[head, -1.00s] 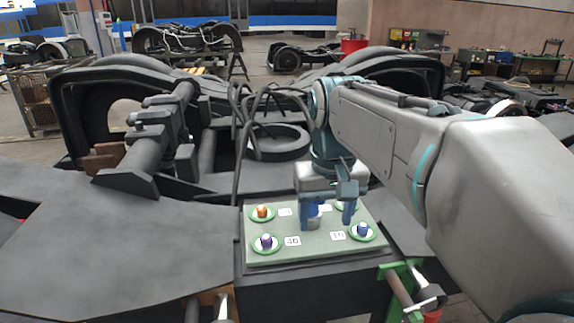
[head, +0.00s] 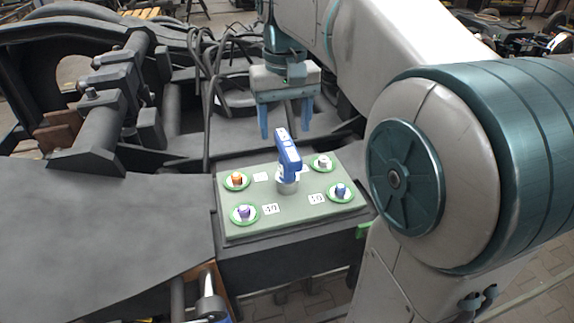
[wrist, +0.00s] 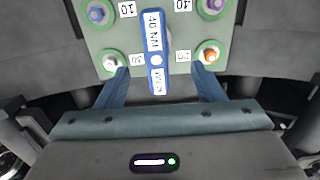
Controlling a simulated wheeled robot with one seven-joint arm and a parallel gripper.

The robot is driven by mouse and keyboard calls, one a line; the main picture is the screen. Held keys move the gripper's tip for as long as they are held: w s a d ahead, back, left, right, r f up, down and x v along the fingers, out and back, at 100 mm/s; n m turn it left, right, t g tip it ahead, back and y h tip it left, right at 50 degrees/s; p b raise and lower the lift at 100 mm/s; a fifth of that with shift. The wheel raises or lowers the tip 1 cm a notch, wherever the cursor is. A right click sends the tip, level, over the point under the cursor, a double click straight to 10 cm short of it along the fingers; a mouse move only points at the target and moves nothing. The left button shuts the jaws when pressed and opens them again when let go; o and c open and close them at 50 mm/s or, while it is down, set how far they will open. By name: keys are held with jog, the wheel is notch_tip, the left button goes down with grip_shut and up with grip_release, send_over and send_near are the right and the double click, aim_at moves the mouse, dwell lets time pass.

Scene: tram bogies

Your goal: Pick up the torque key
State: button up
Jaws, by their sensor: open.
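The torque key (head: 289,160) is blue with a white label. It stands upright on a short grey round post (head: 287,185) in the middle of a pale green board (head: 280,215). In the wrist view I see the torque key (wrist: 155,50) from above; its label reads 40 NM. My gripper (head: 286,116) is open and empty, above and behind the key in the head view. In the wrist view the two blue fingers (wrist: 161,80) are spread wide, one to each side of the key's lower end, with gaps on both sides.
Round green rings hold an orange bolt (head: 237,178), a white bolt (head: 322,161), a blue bolt (head: 340,190) and a purple bolt (head: 244,212) around the key. Number tags lie beside them. Dark bogie parts (head: 110,115) rise at the left; cables loop behind.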

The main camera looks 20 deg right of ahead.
aim_at(287, 143)
jog(key=shift+d+f+p, duration=0.2)
jog(key=shift+f+p, duration=0.3)
jog(key=shift+f, duration=2.55)
grip_shut()
